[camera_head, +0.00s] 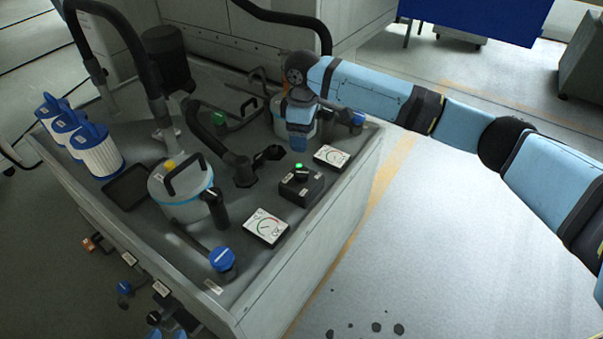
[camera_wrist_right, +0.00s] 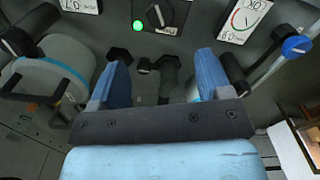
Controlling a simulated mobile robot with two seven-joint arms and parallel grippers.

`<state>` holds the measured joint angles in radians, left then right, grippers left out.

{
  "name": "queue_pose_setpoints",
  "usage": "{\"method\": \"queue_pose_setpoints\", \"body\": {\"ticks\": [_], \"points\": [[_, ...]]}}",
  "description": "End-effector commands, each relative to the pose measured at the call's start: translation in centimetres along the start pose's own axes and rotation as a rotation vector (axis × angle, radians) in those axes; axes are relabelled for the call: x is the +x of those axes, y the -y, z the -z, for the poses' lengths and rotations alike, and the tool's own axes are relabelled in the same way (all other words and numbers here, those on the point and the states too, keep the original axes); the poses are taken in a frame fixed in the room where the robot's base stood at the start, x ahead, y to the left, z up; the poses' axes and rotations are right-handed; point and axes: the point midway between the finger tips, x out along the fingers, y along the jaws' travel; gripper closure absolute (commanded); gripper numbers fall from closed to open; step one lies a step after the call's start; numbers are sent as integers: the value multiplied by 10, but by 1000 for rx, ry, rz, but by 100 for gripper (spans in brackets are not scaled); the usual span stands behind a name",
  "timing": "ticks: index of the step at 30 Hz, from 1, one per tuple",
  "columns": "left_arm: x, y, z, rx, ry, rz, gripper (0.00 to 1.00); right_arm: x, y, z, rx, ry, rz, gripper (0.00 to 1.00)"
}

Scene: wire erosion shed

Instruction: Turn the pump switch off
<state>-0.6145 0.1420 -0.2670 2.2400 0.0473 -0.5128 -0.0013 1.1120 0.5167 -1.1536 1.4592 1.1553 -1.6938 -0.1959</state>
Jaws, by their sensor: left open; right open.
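The pump switch (camera_head: 301,186) is a dark box on the machine deck, with a black rotary knob and a lit green lamp. In the right wrist view the switch knob (camera_wrist_right: 160,14) shows at the top edge, beside the green lamp (camera_wrist_right: 138,26). My right gripper (camera_head: 298,146) is beyond the switch, over the far tank, apart from the box. In its wrist view the right gripper (camera_wrist_right: 161,75) has its blue fingers wide apart with nothing held. My left gripper (camera_head: 167,334) appears only as blue tips at the bottom edge, mostly cut off.
Two gauges (camera_head: 266,227) (camera_head: 332,156) flank the switch. A near tank (camera_head: 183,192), a blue-topped valve (camera_head: 222,260), black hoses and white filter cartridges (camera_head: 99,155) crowd the deck. A far tank (camera_head: 281,117) stands under my right gripper. The floor to the right is open.

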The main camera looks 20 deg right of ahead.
Motion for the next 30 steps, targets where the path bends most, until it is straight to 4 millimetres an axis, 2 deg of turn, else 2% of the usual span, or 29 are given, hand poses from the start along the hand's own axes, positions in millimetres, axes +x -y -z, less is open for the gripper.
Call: {"method": "queue_pose_setpoints", "body": {"ticks": [7,15,21,30], "points": [[3,-2,-2,-6,-22,-10,57,54,1,0,1,0,1,28],[6,-12,25,-15,-147,-45,57,105,0,0,2,-1,-1,28],[6,-16,35,-19,-194,-60,57,123,0,0,1,-2,-1,28],[4,-18,42,-21,-216,-66,57,126,0,0,1,-3,-1,28]]}}
